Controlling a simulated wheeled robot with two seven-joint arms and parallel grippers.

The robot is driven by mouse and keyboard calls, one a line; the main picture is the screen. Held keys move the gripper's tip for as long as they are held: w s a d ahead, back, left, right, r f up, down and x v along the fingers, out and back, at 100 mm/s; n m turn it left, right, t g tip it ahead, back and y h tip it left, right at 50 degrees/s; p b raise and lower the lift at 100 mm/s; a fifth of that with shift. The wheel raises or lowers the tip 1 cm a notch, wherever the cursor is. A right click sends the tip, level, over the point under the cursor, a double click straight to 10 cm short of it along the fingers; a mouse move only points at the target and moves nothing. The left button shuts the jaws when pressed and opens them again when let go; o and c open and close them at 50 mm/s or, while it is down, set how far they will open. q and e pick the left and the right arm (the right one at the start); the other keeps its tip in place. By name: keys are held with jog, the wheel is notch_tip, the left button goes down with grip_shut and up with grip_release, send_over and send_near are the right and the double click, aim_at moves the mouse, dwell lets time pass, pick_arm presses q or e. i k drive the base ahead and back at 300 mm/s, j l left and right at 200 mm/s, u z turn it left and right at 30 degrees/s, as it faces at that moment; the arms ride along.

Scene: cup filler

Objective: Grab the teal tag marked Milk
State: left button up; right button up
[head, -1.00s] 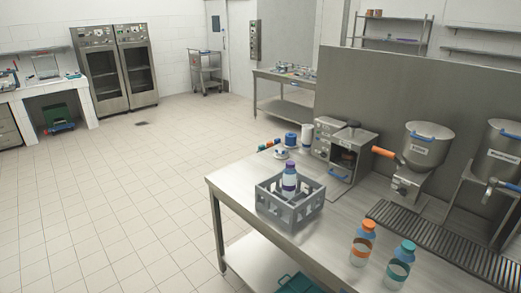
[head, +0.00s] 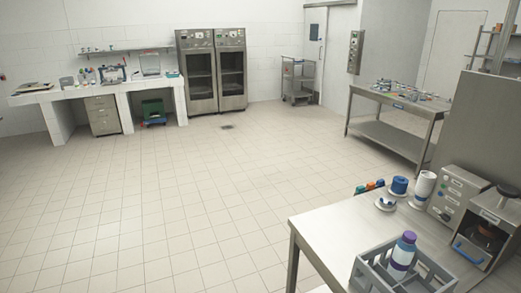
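I cannot make out a teal tag marked Milk in the head view. Small coloured items lie on the steel table at the back right (head: 397,96) and on the white counter at the back left (head: 150,84), too small to read. On the near steel table (head: 335,226), small green, orange and blue pieces (head: 369,187) stand at the far edge beside a blue roll (head: 399,186) and a white roll (head: 423,187). Neither of my grippers is in view.
Steel cabinets (head: 212,70) and a cart (head: 299,80) stand at the back wall. The tiled floor (head: 180,190) between is wide and clear.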

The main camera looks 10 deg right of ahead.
aim_at(360, 190)
jog(key=i+u, duration=0.4)
jog(key=i, duration=1.25)
jog(key=i+z, duration=0.15)
jog(key=i, duration=0.65)
jog(key=i+j+z, duration=0.1)
jog(key=i, duration=0.75)
jog(key=i+l+z, duration=0.1)
jog(key=i+z, duration=0.2)
jog(key=z, duration=0.15)
jog(key=i+z, duration=0.6)
jog(key=z, duration=0.25)
jog(key=i+j+z, duration=0.2)
jog(key=z, duration=0.2)
jog(key=i+l+z, duration=0.1)
jog(key=z, duration=0.35)
jog(key=i+z, duration=0.3)
jog(key=z, duration=0.2)
jog(key=i+z, duration=0.2)
jog(key=z, duration=0.25)
jog(key=i+j+z, duration=0.15)
jog(key=z, duration=0.35)
jog(key=i+j, duration=0.05)
